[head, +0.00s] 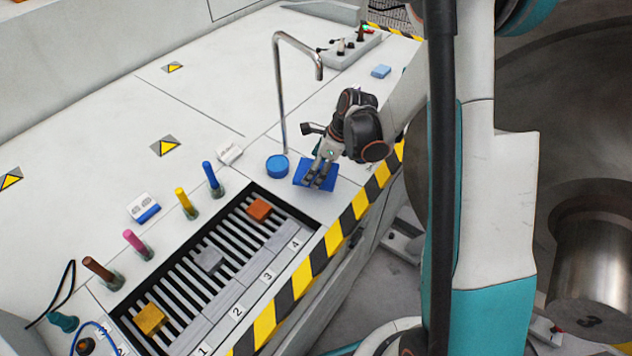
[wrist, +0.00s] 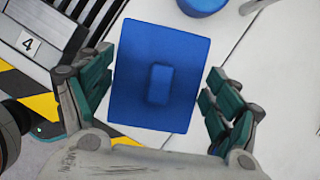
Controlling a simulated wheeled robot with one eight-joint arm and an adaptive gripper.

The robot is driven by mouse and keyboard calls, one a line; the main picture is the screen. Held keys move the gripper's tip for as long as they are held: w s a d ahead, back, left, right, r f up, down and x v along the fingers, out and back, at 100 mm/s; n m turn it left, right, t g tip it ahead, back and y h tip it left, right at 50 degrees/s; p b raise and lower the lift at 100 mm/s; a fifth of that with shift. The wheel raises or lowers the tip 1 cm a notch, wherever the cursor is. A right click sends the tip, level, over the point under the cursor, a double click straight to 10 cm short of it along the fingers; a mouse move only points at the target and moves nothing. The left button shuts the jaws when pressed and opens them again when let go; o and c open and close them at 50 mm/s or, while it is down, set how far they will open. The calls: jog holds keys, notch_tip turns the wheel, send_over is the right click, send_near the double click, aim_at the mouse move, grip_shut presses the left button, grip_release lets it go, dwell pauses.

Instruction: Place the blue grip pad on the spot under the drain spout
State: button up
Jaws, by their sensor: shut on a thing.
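The blue grip pad is a flat blue square with a small raised block at its middle; it fills the centre of the wrist view (wrist: 135,90) and shows under my gripper in the head view (head: 301,174). My gripper (wrist: 157,85) is shut on the pad, with its green-lined fingers on either side of it; in the head view it points down at the bench (head: 318,180). I cannot tell whether the pad touches the bench. The drain spout (head: 281,95) is a thin metal pipe bent over at the top, its mouth above my gripper. No marked spot shows under it.
A blue round block (head: 277,165) stands close left of the pad, by the spout's foot. A slotted grate (head: 190,285) with coloured blocks lies to the left, with several coloured pegs behind. A light blue block (head: 381,71) and a control box (head: 345,52) are farther back.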

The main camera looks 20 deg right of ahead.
jog(key=shift+f+b, duration=0.75)
jog(key=shift+f, duration=1.9)
jog(key=shift+f, duration=0.1)
jog(key=o, duration=1.1)
